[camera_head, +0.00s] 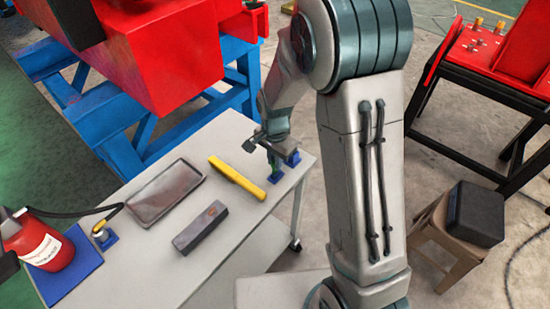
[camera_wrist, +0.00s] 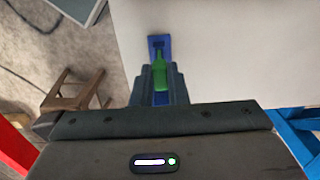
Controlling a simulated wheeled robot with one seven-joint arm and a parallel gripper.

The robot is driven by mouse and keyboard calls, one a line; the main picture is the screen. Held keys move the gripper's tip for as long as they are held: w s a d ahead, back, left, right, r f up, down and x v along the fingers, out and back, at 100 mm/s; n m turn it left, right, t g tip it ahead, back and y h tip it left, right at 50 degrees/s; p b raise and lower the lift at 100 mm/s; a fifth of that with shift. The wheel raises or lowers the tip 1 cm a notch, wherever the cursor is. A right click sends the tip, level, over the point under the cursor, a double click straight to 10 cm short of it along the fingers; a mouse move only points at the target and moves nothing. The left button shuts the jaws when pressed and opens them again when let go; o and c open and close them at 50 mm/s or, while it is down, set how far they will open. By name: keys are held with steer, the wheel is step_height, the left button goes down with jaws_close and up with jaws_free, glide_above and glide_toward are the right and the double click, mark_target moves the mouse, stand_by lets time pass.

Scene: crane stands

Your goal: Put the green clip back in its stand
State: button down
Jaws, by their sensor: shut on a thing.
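The green clip (camera_wrist: 160,73) is between the two fingers of my gripper (camera_wrist: 158,80) in the wrist view, and the fingers are shut on it. In the head view the clip (camera_head: 273,164) points down from my gripper (camera_head: 270,149) near the right corner of the table. A small blue stand (camera_head: 276,178) is right below the clip, and its blue end also shows in the wrist view (camera_wrist: 154,41) just beyond the clip. The clip's lower end looks close to the stand. I cannot tell whether it is inside it.
Another blue piece (camera_head: 294,158) is beside the stand. A red canister (camera_head: 38,243) stands on the left. A wooden stool (camera_head: 430,235) is right of my arm.

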steer(key=c, duration=1.3)
jaws_free()
steer(key=shift+c, duration=0.2)
steer(key=shift+r+p, duration=1.9)
steer(key=shift+r, duration=0.6)
step_height(320, 180, up, 14)
steer(key=s+d+r+n+t, duration=0.1)
steer(key=s+d+n, duration=0.3)
steer(key=s, duration=0.5)
steer(key=s+d+r+n+t, duration=0.1)
steer(key=s+d+n+t, duration=0.1)
steer(key=s+d+n, duration=0.3)
steer(key=s+b, duration=0.1)
steer(key=s, duration=0.3)
steer(key=shift+d, duration=0.4)
